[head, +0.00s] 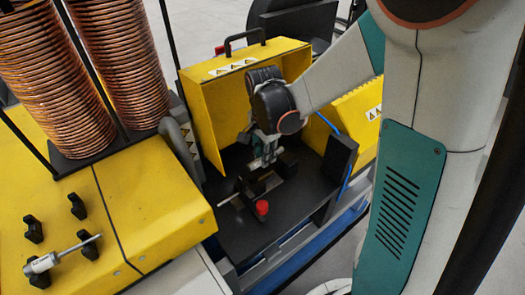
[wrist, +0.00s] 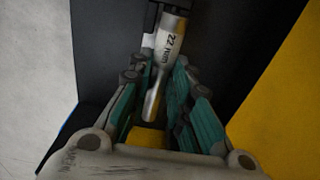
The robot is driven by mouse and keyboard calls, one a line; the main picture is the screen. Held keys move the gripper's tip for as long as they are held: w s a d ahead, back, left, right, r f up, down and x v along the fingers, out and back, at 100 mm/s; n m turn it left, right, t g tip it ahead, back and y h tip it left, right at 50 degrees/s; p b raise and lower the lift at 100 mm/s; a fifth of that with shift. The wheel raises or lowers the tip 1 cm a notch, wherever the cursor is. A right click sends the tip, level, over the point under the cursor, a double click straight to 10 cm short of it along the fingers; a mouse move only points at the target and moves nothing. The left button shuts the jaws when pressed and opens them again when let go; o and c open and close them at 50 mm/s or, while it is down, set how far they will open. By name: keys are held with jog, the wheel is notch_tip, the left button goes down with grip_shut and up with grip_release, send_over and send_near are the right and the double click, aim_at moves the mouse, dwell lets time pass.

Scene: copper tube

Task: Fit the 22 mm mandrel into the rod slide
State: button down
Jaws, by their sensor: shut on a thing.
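My gripper (head: 262,148) is over the black bed of the yellow machine, with its fingers pointing down. In the wrist view my gripper (wrist: 158,82) is shut on the silver 22 mm mandrel (wrist: 170,38), whose "22 MM" marking shows between the fingers. The mandrel's far end meets a dark part at the top of that view; whether it is seated there I cannot tell. In the head view the rod slide (head: 262,188) appears as black blocks just below my gripper, with a red knob (head: 262,207) in front and a thin pale rod at left.
A second silver mandrel (head: 60,256) lies on black holders on the yellow table at left. Copper coils (head: 100,60) stand behind it. The yellow hood (head: 215,100) stands open close behind my gripper. A black upright plate (head: 338,165) is at right. The bed's front is clear.

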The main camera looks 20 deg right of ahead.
aim_at(265, 179)
jog(key=shift+s+f+b, duration=0.1)
jog(key=shift+f+b, duration=2.7)
jog(key=shift+f, duration=0.95)
jog(key=shift+s+f+b, duration=0.5)
jog(key=shift+b, duration=0.15)
jog(key=c, duration=1.7)
grip_release()
jog(key=shift+d+f, duration=0.1)
jog(key=o, duration=0.4)
jog(key=shift+w+f, duration=0.2)
jog(key=shift+w, duration=0.05)
jog(key=shift+w+f, duration=0.15)
jog(key=shift+w, duration=0.25)
jog(key=shift+s+r, duration=0.3)
jog(key=shift+w, duration=0.15)
jog(key=shift+r, duration=0.15)
